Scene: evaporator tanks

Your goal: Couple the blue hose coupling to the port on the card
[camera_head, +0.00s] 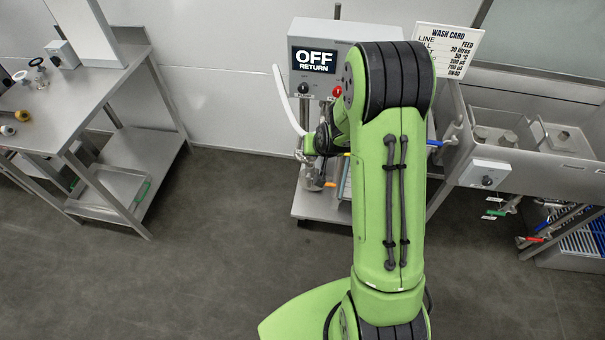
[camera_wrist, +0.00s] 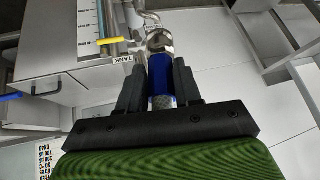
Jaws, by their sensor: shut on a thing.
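The blue hose coupling (camera_wrist: 160,75) stands between the two black fingers of my gripper (camera_wrist: 159,82) in the wrist view, and the fingers are shut on it. A bright metal fitting (camera_wrist: 159,40) is at its far end; I cannot tell whether they are joined or only in line. A bent metal pipe (camera_wrist: 142,14) lies just beyond. The wash card (camera_head: 447,50) reads LINE and FEED in the head view, partly behind my arm. A tag reading TANK (camera_wrist: 122,58) is left of the coupling. My arm hides most of the ports in the head view.
A grey box with an OFF RETURN display (camera_head: 314,62) stands behind my arm, with a white hose (camera_head: 290,100) beside it. A yellow handle (camera_wrist: 116,41) is close left of the coupling. A steel bench (camera_head: 80,100) is at left; the floor between is clear.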

